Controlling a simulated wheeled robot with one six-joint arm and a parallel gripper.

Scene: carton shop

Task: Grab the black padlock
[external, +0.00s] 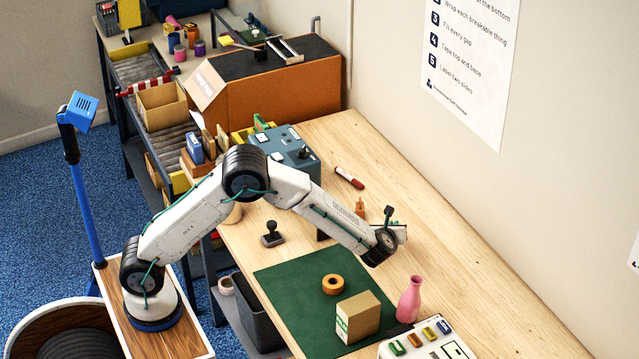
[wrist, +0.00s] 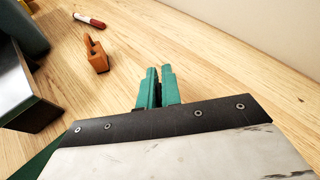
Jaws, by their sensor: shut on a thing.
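My gripper (wrist: 158,88) shows in the wrist view as two teal fingers close together, pointing at the bare wooden bench. A narrow dark piece (wrist: 158,96), which fits the black padlock, sits between the fingers; most of it is hidden, so its shape cannot be made out. In the external view my gripper (external: 401,233) is at the end of the arm, over the bench beyond the green mat, and the padlock cannot be made out there. No other black padlock shows in either view.
An orange object (wrist: 96,55) and a red-and-white marker (wrist: 89,20) lie beyond the fingers on the bench. A pink vase (external: 410,300), a carton (external: 358,317) and a tape roll (external: 333,285) stand nearer. A black-handled stamp (external: 272,235) is left of the green mat (external: 290,290).

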